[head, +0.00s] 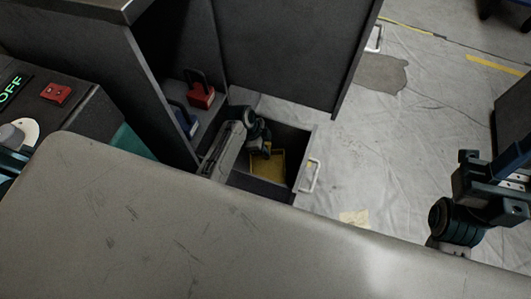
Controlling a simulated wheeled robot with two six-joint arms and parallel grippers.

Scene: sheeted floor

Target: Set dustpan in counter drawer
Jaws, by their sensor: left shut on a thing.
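The yellow dustpan (270,171) is inside the open counter drawer (312,150), low between its dark walls. The drawer has a light handle (311,177) on its front. My left arm reaches in over the drawer's left side. My left gripper (264,149) is shut on the dustpan, at its upper edge in this view. The fingers and the grip point are small and partly hidden. I cannot tell whether the dustpan touches the drawer bottom. Part of my right arm and its gripper (500,185) are at the right, away from the drawer; its fingers are not clear.
A dark cabinet door or panel (290,45) stands behind the drawer. A red padlock-like object (200,92) and a blue one (184,120) sit on a shelf left of it.

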